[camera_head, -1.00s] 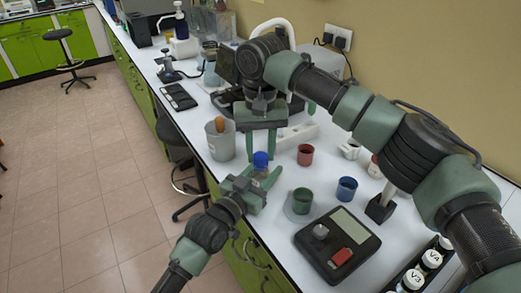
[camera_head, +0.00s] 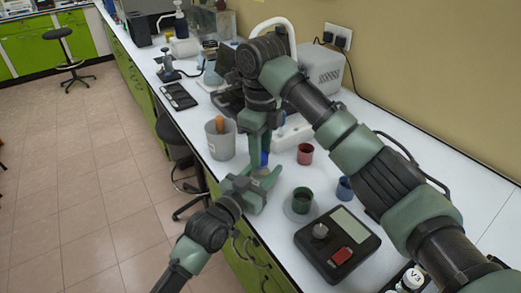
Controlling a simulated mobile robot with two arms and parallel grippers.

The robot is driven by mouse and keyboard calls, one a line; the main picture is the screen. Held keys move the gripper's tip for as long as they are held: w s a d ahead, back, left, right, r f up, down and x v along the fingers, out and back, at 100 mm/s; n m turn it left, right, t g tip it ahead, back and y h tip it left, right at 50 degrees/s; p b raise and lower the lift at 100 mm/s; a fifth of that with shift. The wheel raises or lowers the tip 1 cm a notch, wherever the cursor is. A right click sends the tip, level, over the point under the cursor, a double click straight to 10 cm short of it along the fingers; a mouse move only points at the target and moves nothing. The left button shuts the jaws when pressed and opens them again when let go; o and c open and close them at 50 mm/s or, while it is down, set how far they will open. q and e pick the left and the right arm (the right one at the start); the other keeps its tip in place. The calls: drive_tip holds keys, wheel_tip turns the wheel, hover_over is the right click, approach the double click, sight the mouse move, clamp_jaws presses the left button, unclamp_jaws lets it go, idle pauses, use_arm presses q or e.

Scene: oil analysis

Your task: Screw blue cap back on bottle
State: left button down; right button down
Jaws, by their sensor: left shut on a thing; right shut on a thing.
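The blue cap (camera_head: 264,158) shows as a small patch of blue in the middle of the head view, at the top of the bottle. My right gripper (camera_head: 261,148) points down from above and is shut on the cap, its fingers seen nearly edge-on. My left gripper (camera_head: 262,184) reaches in from the lower left and is shut on the bottle just below the cap. The bottle is almost wholly hidden by the grippers. I cannot tell how well the cap sits on its neck.
A grey beaker (camera_head: 221,145) stands left of the grippers. A red cup (camera_head: 305,154), a green cup (camera_head: 302,201) and a blue cup (camera_head: 344,189) stand to the right. A scale (camera_head: 338,245) lies in front. My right arm covers much of the bench's right side.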

drive_tip(key=shift+m, duration=0.3)
drive_tip(key=c, duration=1)
unclamp_jaws()
drive_tip(key=shift+r, duration=2.25)
drive_tip(key=shift+c, duration=0.4)
